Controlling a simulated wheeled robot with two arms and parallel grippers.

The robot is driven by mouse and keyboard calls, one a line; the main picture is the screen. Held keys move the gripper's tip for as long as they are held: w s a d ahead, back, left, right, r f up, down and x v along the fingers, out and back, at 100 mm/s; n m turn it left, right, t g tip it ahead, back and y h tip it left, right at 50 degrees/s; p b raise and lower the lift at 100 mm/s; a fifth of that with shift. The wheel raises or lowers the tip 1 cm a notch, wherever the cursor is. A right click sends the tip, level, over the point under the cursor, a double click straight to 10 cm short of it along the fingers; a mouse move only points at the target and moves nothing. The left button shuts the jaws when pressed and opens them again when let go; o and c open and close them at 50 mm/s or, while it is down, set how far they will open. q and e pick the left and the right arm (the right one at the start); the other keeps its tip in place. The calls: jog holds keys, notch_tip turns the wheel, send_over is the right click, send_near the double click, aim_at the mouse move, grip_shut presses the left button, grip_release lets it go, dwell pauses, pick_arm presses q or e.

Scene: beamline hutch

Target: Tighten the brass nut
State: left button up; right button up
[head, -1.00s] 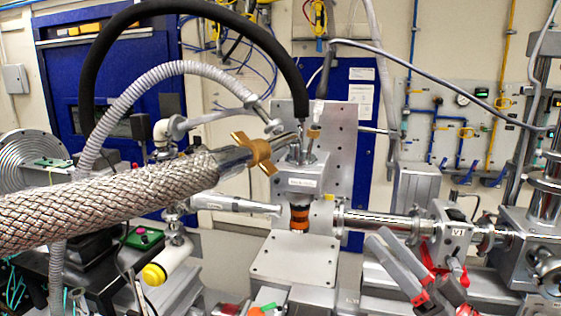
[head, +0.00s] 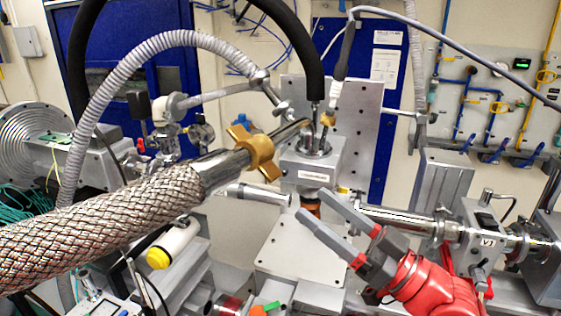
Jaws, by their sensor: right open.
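The brass nut (head: 256,153) is a winged, gold-coloured nut at the end of a braided metal hose (head: 110,212). It sits where the hose's smooth metal end meets a thin pipe leading to the grey block (head: 306,170). My right gripper (head: 312,207) comes from the lower right on a red arm. Its two grey fingers are apart with nothing between them. The fingertips are below and to the right of the nut, in front of the grey block's lower part, and do not touch the nut. My left gripper is not in view.
A black hose (head: 312,70) and a grey corrugated hose (head: 125,92) arch over the nut. A steel beam pipe (head: 395,219) runs right to a valve marked V1 (head: 484,238). A flat metal plate (head: 290,256) lies below the fingers.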

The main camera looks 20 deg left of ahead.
aim_at(273, 171)
jog(key=p+x, duration=0.3)
jog(key=x, duration=0.5)
jog(key=shift+r, duration=0.15)
jog(key=shift+w+a, duration=0.1)
jog(key=shift+a, duration=0.2)
jog(key=shift+c, duration=0.3)
grip_shut()
